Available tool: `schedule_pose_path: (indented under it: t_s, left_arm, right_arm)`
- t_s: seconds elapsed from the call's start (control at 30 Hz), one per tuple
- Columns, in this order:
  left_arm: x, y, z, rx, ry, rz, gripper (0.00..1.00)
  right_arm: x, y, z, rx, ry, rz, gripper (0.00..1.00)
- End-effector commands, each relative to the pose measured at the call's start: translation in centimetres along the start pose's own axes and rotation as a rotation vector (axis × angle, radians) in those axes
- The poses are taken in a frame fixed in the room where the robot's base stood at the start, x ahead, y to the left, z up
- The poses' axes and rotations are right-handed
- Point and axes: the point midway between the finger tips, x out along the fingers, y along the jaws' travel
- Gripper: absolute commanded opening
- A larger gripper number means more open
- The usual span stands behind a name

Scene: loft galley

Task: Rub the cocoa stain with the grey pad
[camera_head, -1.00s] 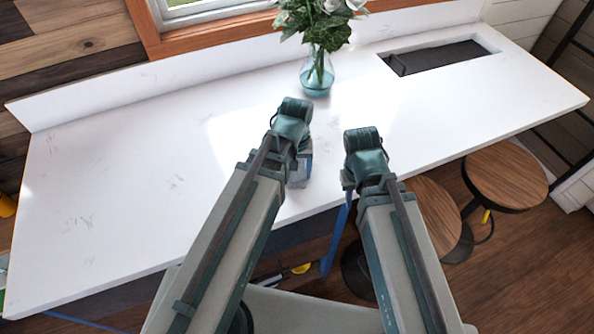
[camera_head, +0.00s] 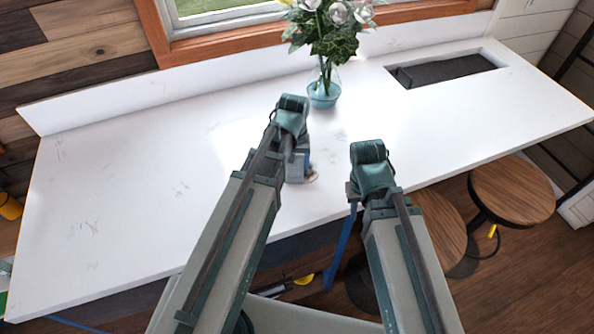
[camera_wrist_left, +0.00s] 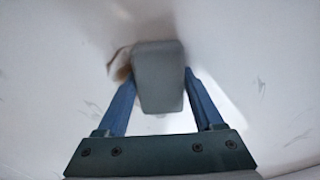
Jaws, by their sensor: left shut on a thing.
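My left gripper (camera_wrist_left: 160,95) is shut on the grey pad (camera_wrist_left: 158,80), which sits between its two blue fingers in the left wrist view. A brown mark, the cocoa stain (camera_wrist_left: 122,65), shows at the pad's left edge, partly hidden by the pad and blurred. In the head view the stain (camera_head: 311,176) peeks out just right of my left gripper (camera_head: 300,170), over the white counter. I cannot tell whether the pad touches the counter. My right gripper (camera_head: 352,195) is by the counter's front edge; its fingers are mostly hidden.
The white counter (camera_head: 120,190) is largely clear to the left. A glass vase with white flowers (camera_head: 323,92) stands behind my left gripper. A sunken sink (camera_head: 447,70) is at the back right. Wooden stools (camera_head: 512,190) stand in front at the right.

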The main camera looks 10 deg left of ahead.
Motion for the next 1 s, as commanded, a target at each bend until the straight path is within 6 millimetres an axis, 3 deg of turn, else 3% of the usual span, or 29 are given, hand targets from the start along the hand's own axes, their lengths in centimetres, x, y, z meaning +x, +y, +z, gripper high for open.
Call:
schedule_pose_path:
  t_s: [0.37, 0.7, 1.0]
  left_arm:
    - [0.1, -0.4, -1.2, -0.001, 0.007, -0.003, 0.17]
    - [-0.1, -1.4, -3.7, -0.001, 0.007, -0.003, 0.17]
    - [-0.1, -1.2, -3.8, 0.000, 0.005, -0.002, 0.17]
  right_arm:
    - [0.1, 0.0, 0.0, 0.000, 0.000, 0.000, 0.30]
    - [-0.1, 0.0, 0.0, 0.000, 0.000, 0.000, 0.30]
    - [-0.1, 0.0, 0.0, 0.000, 0.000, 0.000, 0.30]
